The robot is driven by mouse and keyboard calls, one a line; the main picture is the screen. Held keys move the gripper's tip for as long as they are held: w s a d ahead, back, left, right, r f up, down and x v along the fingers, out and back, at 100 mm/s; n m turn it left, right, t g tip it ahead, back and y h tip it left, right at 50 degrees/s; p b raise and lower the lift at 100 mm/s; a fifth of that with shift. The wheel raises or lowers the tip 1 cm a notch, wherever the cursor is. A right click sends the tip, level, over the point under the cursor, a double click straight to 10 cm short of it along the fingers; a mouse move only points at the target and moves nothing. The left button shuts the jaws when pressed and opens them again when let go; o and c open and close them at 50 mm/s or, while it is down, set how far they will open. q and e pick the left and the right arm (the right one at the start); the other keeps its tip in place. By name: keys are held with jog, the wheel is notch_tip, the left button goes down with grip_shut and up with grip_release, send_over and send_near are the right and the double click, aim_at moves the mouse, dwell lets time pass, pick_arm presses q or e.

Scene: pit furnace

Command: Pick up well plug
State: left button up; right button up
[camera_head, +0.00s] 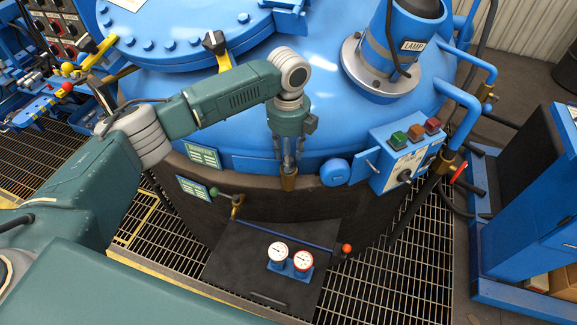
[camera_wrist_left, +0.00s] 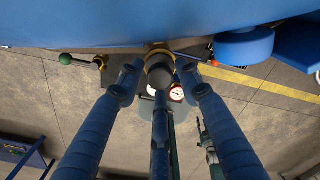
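A brass plug (camera_head: 288,181), which I take to be the well plug, sits at the front rim of the blue furnace lid. In the left wrist view the plug (camera_wrist_left: 160,70) shows a round dark grey end with a brass ring behind it. My left gripper (camera_head: 287,158) points down just above the plug. In the left wrist view its fingers (camera_wrist_left: 159,82) are spread around the plug's end, with small gaps showing at the sides. Contact with the third finger is hard to tell. The right gripper is in neither view.
A blue lamp housing (camera_head: 385,50) and a button box (camera_head: 405,150) stand right of the gripper. A small valve handle (camera_head: 237,203) is at its lower left. Below is a dark panel (camera_head: 235,255) with two gauges (camera_head: 290,259). Metal grating covers the floor.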

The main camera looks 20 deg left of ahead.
pick_arm(q)
jog(key=c, duration=0.7)
jog(key=shift+r, duration=0.1)
